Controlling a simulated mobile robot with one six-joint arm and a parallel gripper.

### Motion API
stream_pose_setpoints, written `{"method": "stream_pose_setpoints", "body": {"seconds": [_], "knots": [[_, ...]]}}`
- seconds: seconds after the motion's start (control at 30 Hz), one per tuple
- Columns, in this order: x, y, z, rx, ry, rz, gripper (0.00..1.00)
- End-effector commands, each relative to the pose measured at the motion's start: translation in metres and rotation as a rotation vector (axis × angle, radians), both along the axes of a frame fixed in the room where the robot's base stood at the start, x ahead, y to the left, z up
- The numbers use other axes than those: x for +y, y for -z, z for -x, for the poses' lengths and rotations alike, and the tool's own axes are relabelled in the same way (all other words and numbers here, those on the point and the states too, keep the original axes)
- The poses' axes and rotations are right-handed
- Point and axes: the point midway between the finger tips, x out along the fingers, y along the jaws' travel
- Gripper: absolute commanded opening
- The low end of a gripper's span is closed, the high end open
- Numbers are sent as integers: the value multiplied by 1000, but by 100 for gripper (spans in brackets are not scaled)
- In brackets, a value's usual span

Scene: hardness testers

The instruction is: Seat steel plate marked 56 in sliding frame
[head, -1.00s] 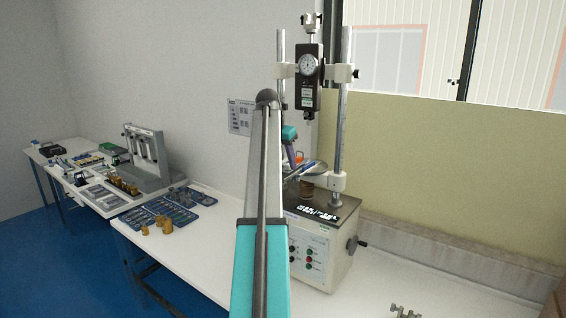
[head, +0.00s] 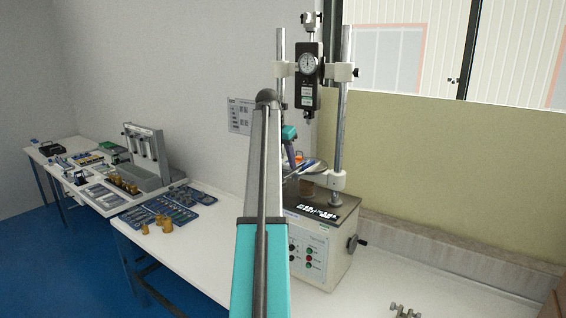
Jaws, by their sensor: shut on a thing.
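My gripper (head: 302,166) is partly hidden behind my own arm, over the base of the tester (head: 325,238). It is shut on a small flat grey piece (head: 313,167), which seems to be the steel plate; its mark is too small to read. The piece is tilted and appears to be above the tester's dark top plate (head: 338,209). A brown round block (head: 307,188) stands on that top, just below the gripper. I cannot make out the sliding frame; it may be among the small parts on the left tables or behind my arm.
A dial gauge (head: 307,66) hangs between two steel columns above the tester. Blue trays (head: 180,202) and brass weights (head: 164,223) lie on the white table, left of my arm. A grey rack (head: 148,155) stands farther left. A small metal part (head: 405,311) lies at front right.

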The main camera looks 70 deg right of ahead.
Motion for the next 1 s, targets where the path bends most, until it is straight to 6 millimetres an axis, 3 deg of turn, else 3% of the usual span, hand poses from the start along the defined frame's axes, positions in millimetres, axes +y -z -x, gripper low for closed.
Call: {"method": "stream_pose_setpoints", "body": {"seconds": [0.07,0.1,0.23,0.67,1.0], "knots": [[0,-1,0,0,0,1,12],[0,-1,0,0,0,1,42],[0,-1,0,0,0,1,63],[1,-3,-1,0,0,0,63],[11,-29,-5,-1,0,1,63]]}}
